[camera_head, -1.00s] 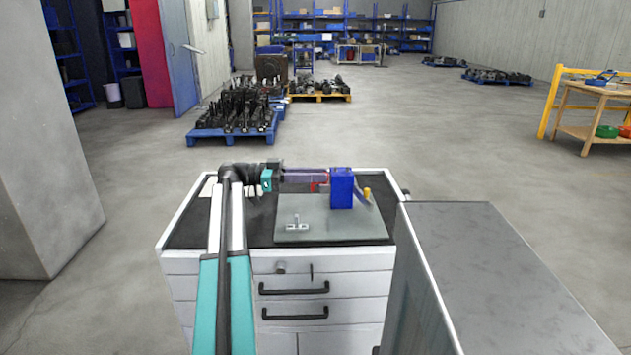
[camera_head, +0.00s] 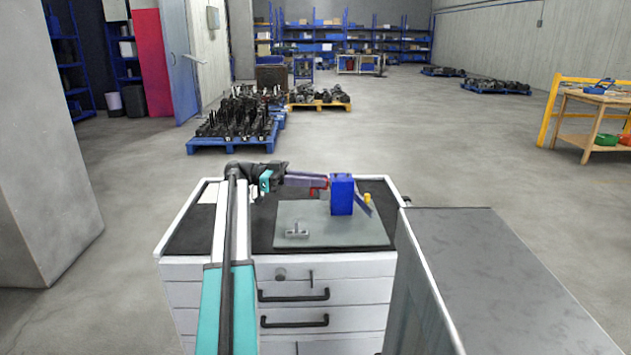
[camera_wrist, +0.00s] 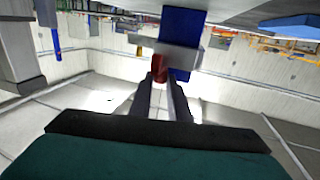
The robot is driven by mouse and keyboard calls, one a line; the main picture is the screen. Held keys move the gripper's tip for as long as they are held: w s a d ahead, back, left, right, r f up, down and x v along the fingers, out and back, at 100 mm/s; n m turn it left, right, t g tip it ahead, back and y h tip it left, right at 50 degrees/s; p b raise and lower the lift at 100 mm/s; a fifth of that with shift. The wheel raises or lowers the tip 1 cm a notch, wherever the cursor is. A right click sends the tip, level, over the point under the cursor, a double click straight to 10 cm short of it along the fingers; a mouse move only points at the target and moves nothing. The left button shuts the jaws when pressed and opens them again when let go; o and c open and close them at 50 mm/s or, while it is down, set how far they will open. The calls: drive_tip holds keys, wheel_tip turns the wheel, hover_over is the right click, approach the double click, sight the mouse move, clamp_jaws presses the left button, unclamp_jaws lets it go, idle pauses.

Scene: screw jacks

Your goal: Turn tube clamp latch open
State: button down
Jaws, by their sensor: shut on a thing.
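The blue tube clamp (camera_head: 342,195) stands upright on a grey plate on the cabinet. A red piece, which looks like its latch (camera_head: 318,183), shows at its left side. My gripper (camera_head: 318,182) reaches in from the left, level with the upper part of the clamp. In the wrist view, my gripper (camera_wrist: 164,84) is shut on the red latch (camera_wrist: 160,64), in front of the blue clamp (camera_wrist: 184,22) and a grey bar (camera_wrist: 166,54). The fingers partly hide the latch, so its exact angle is unclear.
The grey plate (camera_head: 298,213) bears a small metal T-shaped part (camera_head: 297,230) left of the clamp. A yellow-topped piece (camera_head: 367,198) stands right of the clamp. A grey-topped cabinet (camera_head: 485,260) is at the front right. The plate's front is mostly clear.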

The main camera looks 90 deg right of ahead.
drive_tip(key=c, duration=1.7)
unclamp_jaws()
drive_tip(key=shift+o, duration=0.2)
drive_tip(key=shift+r, duration=0.15)
drive_tip(key=r, duration=0.3)
drive_tip(key=shift+a+r, duration=0.15)
drive_tip(key=shift+a, duration=0.1)
drive_tip(key=a+r+b, duration=0.1)
drive_tip(key=a+b, duration=0.5)
drive_tip(key=a, duration=0.9)
drive_tip(key=shift+w+a+r, duration=0.15)
drive_tip(key=shift+w+a, duration=0.05)
drive_tip(key=shift+w, duration=0.05)
drive_tip(key=shift+r, duration=0.15)
